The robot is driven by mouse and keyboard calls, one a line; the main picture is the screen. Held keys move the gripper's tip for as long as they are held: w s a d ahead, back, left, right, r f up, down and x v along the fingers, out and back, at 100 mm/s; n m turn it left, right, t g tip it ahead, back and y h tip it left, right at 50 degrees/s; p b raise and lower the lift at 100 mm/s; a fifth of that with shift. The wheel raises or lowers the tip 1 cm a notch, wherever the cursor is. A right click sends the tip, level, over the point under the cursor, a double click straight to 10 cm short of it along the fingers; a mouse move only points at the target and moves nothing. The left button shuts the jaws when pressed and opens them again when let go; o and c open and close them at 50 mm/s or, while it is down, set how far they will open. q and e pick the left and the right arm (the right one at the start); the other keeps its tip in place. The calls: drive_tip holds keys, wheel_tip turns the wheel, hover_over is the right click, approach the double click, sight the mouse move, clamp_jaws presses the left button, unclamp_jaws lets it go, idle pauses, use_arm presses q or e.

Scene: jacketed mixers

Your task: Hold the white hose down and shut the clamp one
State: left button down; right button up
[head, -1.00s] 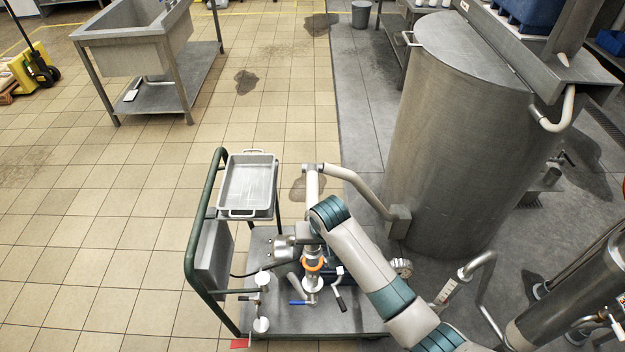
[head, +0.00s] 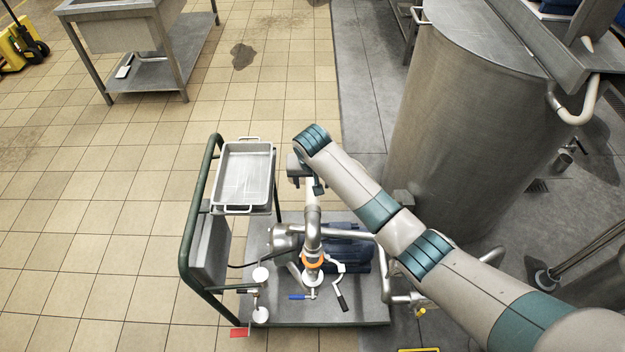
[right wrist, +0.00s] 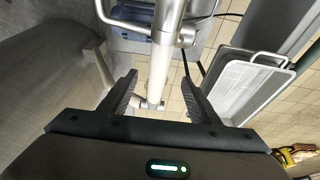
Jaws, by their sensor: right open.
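The white hose (head: 313,198) runs away from a steel pipe elbow over the trolley, and also shows in the right wrist view (right wrist: 158,72). My right gripper (head: 310,183) is at the hose's upper part, partly hidden by my arm. In the right wrist view its open fingers (right wrist: 158,80) stand on either side of the hose, apart from it. An orange ring (head: 312,261) sits at the joint below the elbow. Beside it is a silver clamp-like part (head: 338,267) with a black handle (head: 341,303); I cannot tell its closure. My left gripper is out of view.
The trolley (head: 360,312) carries a blue motor (head: 345,252) and a blue-handled valve (head: 298,297). A metal tray (head: 245,175) is on its left, by a green rail (head: 187,250). A big steel tank (head: 465,120) stands right.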

sight(312, 192)
drive_tip(key=shift+w+f, duration=0.25)
drive_tip(key=shift+f, duration=0.65)
drive_tip(key=shift+w+f, duration=0.15)
drive_tip(key=shift+f, duration=0.2)
drive_tip(key=b+x, duration=0.3)
drive_tip(key=b, duration=0.1)
drive_tip(key=b+x, duration=0.1)
drive_tip(key=b, duration=0.1)
drive_tip(key=shift+w+f+b, duration=0.1)
drive_tip(key=shift+f+b, duration=0.3)
use_arm(q)
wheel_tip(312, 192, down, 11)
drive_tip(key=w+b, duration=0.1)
drive_tip(key=b, duration=0.3)
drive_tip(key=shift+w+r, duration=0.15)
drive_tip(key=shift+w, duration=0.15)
use_arm(e)
drive_tip(key=shift+x, duration=2.55)
drive_tip(key=c, duration=1)
drive_tip(key=shift+c, duration=0.2)
